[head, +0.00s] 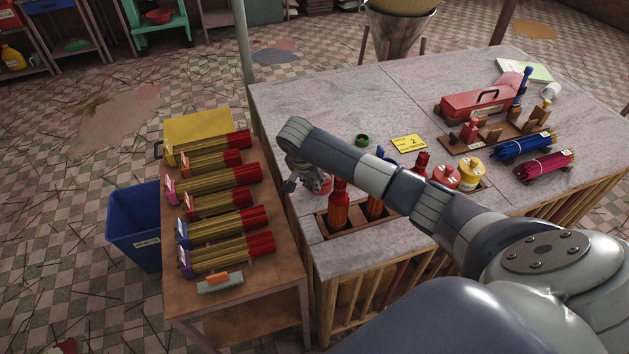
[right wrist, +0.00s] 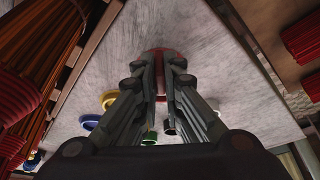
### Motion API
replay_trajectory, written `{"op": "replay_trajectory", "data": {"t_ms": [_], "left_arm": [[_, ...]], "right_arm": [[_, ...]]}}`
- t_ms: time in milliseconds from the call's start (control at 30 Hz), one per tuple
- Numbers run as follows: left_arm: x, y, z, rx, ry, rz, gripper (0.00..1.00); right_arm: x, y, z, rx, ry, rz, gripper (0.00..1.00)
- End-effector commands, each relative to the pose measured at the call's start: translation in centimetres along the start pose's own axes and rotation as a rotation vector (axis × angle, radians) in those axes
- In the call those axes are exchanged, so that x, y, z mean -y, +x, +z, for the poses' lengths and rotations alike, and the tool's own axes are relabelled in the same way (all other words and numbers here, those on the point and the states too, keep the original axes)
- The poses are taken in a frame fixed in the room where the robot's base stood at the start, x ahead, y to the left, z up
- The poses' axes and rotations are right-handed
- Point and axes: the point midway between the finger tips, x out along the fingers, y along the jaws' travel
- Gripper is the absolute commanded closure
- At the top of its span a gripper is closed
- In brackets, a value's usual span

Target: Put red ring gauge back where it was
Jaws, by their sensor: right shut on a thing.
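The red ring gauge (right wrist: 165,54) shows between my right fingertips in the right wrist view, over the grey bench top. My right gripper (right wrist: 163,70) is shut on it. In the head view my right gripper (head: 296,176) is at the left part of the bench, partly behind my arm. A bit of red (head: 326,184) shows beside it, most likely the ring. Other rings lie on the bench in the right wrist view: a yellow one (right wrist: 108,98), a blue one (right wrist: 90,122) and a small green one (right wrist: 150,136). My left gripper is not in view.
A wooden rack (head: 322,226) with upright incense bundles stands at the bench's front edge, close to my right gripper. A green ring (head: 362,140) and a yellow card (head: 408,143) lie behind my arm. A side table (head: 284,290) with incense bundles stands left; a blue bin (head: 133,222) is beyond.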

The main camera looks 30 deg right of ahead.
Motion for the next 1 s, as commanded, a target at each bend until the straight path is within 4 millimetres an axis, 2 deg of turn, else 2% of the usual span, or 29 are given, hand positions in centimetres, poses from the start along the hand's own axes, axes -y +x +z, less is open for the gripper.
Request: {"op": "replay_trajectory", "data": {"t_ms": [100, 467, 500, 600, 1000], "left_arm": [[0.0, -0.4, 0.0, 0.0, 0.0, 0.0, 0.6], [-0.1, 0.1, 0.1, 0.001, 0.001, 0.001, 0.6], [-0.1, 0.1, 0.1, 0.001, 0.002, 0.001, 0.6], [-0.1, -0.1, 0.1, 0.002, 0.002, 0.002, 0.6], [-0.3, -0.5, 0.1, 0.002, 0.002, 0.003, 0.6]], "right_arm": [[0.0, 0.9, 0.4, 0.0, 0.001, 0.0, 1.0], [0.0, 1.4, 0.5, -0.002, 0.0, -0.002, 1.0], [0.0, 1.4, 0.5, -0.001, 0.0, -0.002, 0.9], [0.0, 1.3, 0.5, -0.001, 0.0, -0.001, 0.72], [0.0, 0.9, 0.4, 0.0, 0.0, -0.001, 0.72]]}}
